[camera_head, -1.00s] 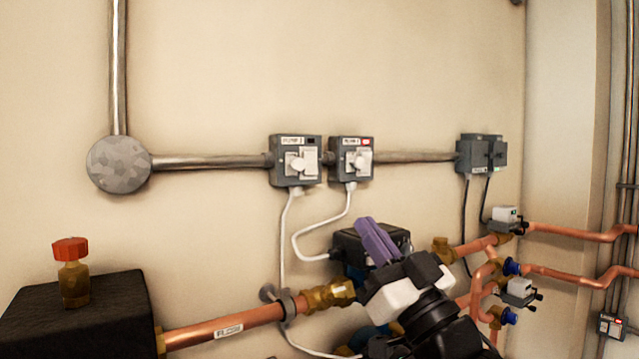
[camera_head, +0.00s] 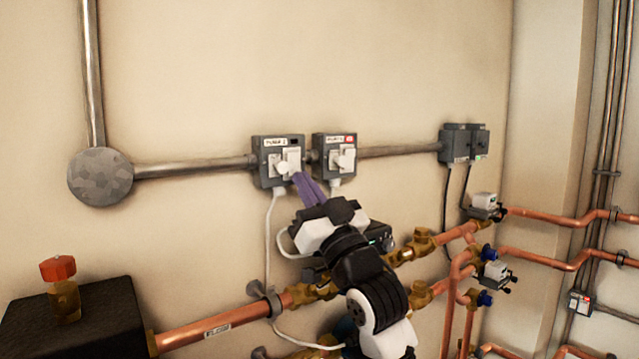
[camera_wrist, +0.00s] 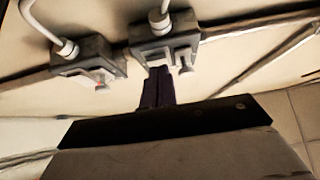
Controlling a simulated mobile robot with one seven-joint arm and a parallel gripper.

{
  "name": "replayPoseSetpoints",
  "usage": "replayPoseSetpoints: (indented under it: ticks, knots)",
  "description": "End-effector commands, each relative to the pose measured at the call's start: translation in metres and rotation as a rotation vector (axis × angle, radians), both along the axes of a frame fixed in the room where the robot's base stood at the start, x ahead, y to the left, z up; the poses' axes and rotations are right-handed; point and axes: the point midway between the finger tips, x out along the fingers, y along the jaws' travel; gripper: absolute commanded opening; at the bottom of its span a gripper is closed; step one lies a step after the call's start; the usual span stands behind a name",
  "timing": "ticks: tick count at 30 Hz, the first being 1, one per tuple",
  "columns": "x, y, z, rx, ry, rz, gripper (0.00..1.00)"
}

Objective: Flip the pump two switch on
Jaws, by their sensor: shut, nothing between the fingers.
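Two grey switch boxes hang side by side on the wall in the head view, each with a white lever. The left box (camera_head: 265,160) has a dark indicator, and its label seems to end in 2. The right box (camera_head: 322,158) has a red mark; its label is too small to read surely. My gripper (camera_head: 299,177) is shut and empty, its purple fingertips at the lower right of the left box, close to its lever (camera_head: 284,168). I cannot tell if they touch. In the wrist view, seen upside down, the fingers (camera_wrist: 158,77) point at the right-hand box (camera_wrist: 148,50).
A grey conduit (camera_head: 195,168) links the boxes to a round junction box (camera_head: 100,177). White cables (camera_head: 268,235) hang from the boxes. Copper pipes (camera_head: 240,320) and valves lie below. A dark block with a red-capped valve (camera_head: 60,270) stands lower left. The wall above is clear.

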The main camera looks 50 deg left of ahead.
Motion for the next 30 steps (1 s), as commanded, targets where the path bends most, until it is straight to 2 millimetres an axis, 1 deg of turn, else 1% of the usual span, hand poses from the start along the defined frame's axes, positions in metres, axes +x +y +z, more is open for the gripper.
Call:
replayPoseSetpoints:
  ticks: [3,12,16,18,30]
  knots:
    - [0.000,0.004,-0.001,0.000,-0.001,-0.001,0.00]
    - [0.000,0.004,-0.002,0.000,-0.001,-0.001,0.00]
    - [0.000,0.015,-0.009,0.006,-0.003,0.001,0.00]
    - [0.001,0.014,-0.004,0.013,-0.003,0.000,0.00]
    - [0.001,0.013,-0.006,0.012,-0.002,-0.001,0.00]
